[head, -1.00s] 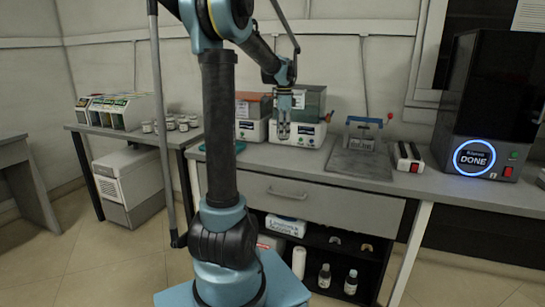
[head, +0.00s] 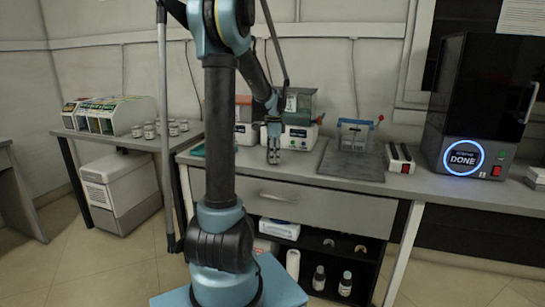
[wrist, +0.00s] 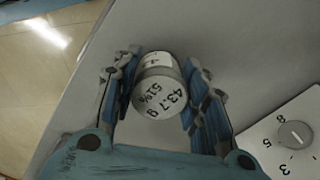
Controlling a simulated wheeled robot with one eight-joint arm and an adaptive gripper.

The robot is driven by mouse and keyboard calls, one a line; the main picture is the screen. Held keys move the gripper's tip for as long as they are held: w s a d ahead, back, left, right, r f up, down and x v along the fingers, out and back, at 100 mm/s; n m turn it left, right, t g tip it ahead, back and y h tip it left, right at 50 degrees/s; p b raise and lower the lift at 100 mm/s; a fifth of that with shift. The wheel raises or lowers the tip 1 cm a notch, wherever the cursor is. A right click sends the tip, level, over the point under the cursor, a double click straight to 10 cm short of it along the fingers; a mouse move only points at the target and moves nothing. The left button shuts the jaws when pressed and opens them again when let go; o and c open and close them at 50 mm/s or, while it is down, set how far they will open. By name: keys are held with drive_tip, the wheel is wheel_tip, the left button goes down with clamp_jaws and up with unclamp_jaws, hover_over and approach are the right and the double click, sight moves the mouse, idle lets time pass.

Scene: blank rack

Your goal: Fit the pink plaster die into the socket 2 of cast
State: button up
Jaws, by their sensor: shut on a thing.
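My gripper (head: 273,158) is low over the long counter, in front of the white boxy machines. In the wrist view its two blue fingers are shut on a small grey-white jar (wrist: 158,92) with a light lid or end face. Printed on it are "43.7 g" and "51%". No pink plaster die can be made out in either view. I cannot identify the cast or its socket 2. Two small arch-like pieces, one whitish (head: 328,242) and one tan (head: 360,248), lie on the dark shelf under the counter, too small to read.
On the counter (head: 225,172) stand white machines (head: 299,138), a grey mat (head: 345,166) bearing a clear-walled frame with a red knob, a slotted holder (head: 399,158), and a black oven (head: 480,100) showing DONE. A numbered dial (wrist: 294,134) is right of my gripper.

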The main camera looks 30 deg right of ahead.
drive_tip(key=o, duration=1)
drive_tip(key=shift+c, duration=0.2)
drive_tip(key=shift+o, duration=0.5)
